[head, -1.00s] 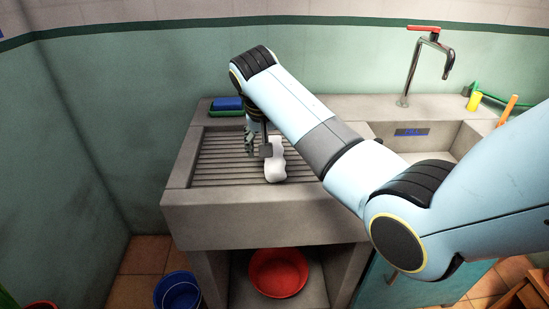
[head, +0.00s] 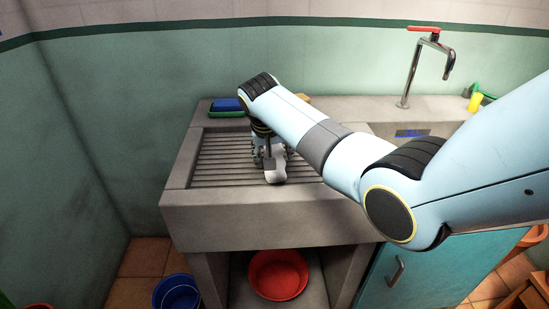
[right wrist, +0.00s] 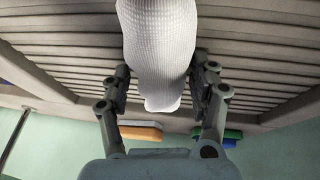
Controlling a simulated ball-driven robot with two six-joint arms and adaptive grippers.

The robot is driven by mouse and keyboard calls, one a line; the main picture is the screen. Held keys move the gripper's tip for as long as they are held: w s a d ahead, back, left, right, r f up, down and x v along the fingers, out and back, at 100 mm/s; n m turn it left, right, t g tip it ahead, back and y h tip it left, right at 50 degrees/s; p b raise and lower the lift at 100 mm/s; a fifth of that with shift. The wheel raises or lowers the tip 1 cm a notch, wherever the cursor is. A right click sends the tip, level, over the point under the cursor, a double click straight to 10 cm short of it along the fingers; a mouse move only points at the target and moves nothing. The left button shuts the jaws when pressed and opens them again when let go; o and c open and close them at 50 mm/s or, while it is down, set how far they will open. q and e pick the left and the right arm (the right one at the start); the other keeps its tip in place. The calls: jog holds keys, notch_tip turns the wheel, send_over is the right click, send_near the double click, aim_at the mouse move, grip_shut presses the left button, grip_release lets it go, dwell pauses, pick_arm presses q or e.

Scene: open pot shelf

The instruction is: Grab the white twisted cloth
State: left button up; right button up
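The white twisted cloth (head: 275,172) lies on the ribbed drainboard (head: 222,160) of the stone sink, partly hidden by my right gripper in the head view. My right gripper (head: 270,157) is over its far part. In the right wrist view the cloth (right wrist: 160,50) comes down between the two fingers of my right gripper (right wrist: 160,88). The fingers are spread on either side of it, with a gap visible at least on the left, so the gripper looks open around the cloth. My left gripper is not in view.
Blue and green sponges (head: 227,105) lie at the back left of the sink. A tap (head: 410,70) with a red handle and a yellow cup (head: 475,102) stand at the back right. A red basin (head: 278,273) and blue bucket (head: 177,294) are below.

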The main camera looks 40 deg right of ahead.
jog(key=c, duration=0.9)
